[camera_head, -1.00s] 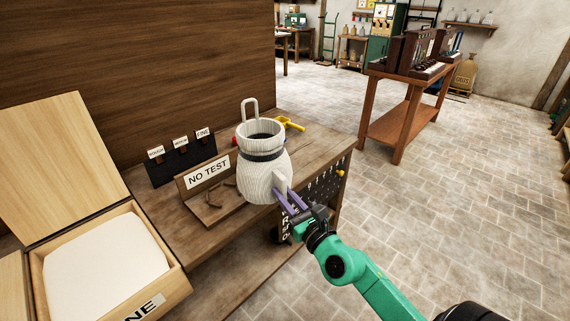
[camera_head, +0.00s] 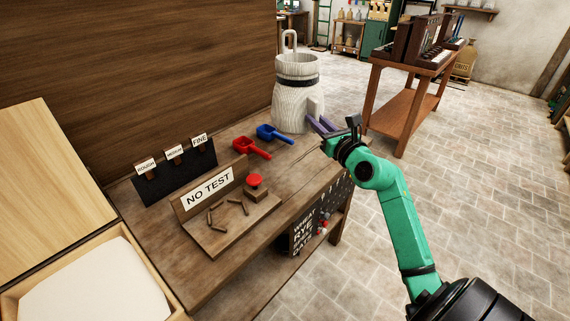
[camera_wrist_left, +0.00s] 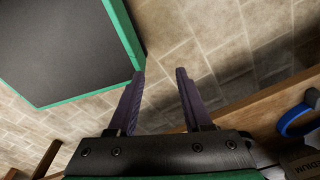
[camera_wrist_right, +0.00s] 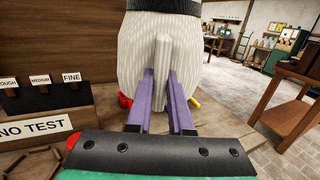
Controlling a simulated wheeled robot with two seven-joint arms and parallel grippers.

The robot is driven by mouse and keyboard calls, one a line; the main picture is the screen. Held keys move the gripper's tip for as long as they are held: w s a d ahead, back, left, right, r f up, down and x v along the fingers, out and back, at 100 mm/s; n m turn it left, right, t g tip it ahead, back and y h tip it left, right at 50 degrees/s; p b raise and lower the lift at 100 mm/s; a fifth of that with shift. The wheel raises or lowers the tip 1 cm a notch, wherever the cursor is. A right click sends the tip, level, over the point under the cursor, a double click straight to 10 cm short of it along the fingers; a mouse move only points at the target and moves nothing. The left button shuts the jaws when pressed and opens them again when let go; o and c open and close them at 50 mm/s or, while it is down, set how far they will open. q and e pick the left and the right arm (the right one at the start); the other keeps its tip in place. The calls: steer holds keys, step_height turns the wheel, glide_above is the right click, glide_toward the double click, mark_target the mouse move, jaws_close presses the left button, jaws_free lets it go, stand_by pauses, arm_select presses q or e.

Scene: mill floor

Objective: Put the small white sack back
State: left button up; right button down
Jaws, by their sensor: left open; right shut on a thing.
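The small white sack (camera_head: 294,100) has a dark band, a loop on top and a tab on its side. It is upright at the far end of the wooden bench (camera_head: 225,262); I cannot tell whether its base touches the bench. My right gripper (camera_head: 318,124) is shut on the sack's side tab, which shows between the purple fingers in the right wrist view (camera_wrist_right: 162,82). My left gripper (camera_wrist_left: 160,75) is open and empty, with floor tiles beyond it in the left wrist view. It is out of the head view.
On the bench are a NO TEST stand (camera_head: 209,190) with a red button, a red scoop (camera_head: 252,148), a blue scoop (camera_head: 274,134) and a dark label rack (camera_head: 178,174). An open wooden box (camera_head: 150,285) is at front left. A side table (camera_head: 405,110) stands beyond.

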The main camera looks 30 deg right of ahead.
steer(key=shift+w+f, duration=0.35)
steer(key=shift+w, duration=0.1)
step_height(320, 180, down, 2)
steer(key=shift+b, duration=0.65)
steer(key=f+b, duration=0.4)
steer(key=f, duration=0.1)
steer(key=f+b, duration=0.4)
steer(key=f, duration=0.2)
steer(key=s+f+b, duration=0.1)
steer(key=f+b, duration=0.3)
steer(key=f, duration=0.2)
steer(key=shift+f, duration=0.1)
steer(key=shift+r, duration=0.2)
arm_select(q)
step_height(320, 180, down, 14)
steer(key=shift+s+r, duration=0.25)
steer(key=shift+s, duration=0.05)
arm_select(e)
steer(key=shift+f, duration=0.1)
steer(key=c, duration=1.2)
jaws_free()
steer(key=shift+f, duration=0.1)
steer(key=shift+c, duration=0.2)
steer(key=o, duration=0.4)
arm_select(q)
steer(key=shift+s+f, duration=0.1)
steer(key=shift+s, duration=0.05)
